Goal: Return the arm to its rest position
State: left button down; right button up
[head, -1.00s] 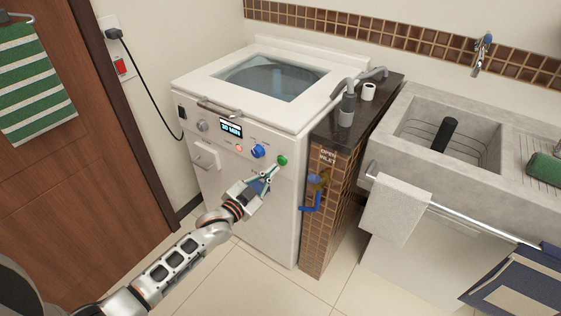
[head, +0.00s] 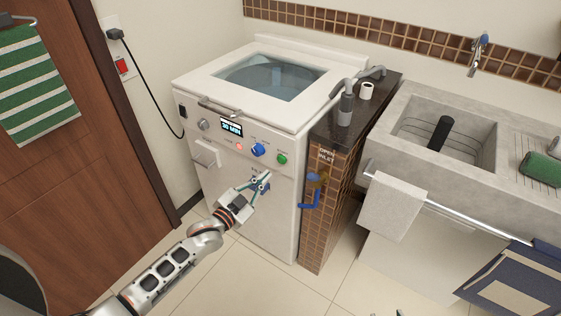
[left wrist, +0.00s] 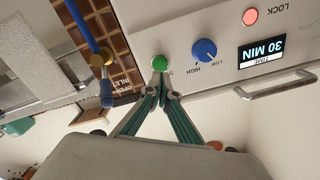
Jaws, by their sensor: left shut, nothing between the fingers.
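My left arm (head: 170,265) reaches in from the lower left in the head view. Its gripper (head: 262,181) is shut and empty, in front of the washing machine's (head: 270,220) front panel. It is below and left of the green button (head: 282,159) and apart from it. In the left wrist view the shut fingertips (left wrist: 160,88) appear just below the green button (left wrist: 160,63). The blue knob (head: 258,149) is set beside that button, and the display (head: 231,127) reads 30 MIN. My right gripper is not in view.
A tiled ledge (head: 325,205) with a blue-handled inlet valve (head: 311,196) stands right of the machine. A concrete sink (head: 400,140) with a towel (head: 391,207) on its rail is further right. A wooden door (head: 70,190) is at left.

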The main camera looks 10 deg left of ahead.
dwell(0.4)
pick_arm(q)
jog(key=s+f+n+g+y, duration=0.1)
jog(key=s+f, duration=0.3)
jog(key=s, duration=0.5)
jog(key=s+f+n+g+y, duration=0.1)
jog(key=s+f, duration=0.4)
jog(key=s, duration=0.5)
jog(key=s+f+n+g+y, duration=0.1)
jog(key=s+f+n+g, duration=0.2)
jog(key=s, duration=0.7)
jog(key=shift+s+d+f+n+g, duration=0.3)
jog(key=shift+f+g, duration=0.3)
jog(key=shift+f, duration=0.35)
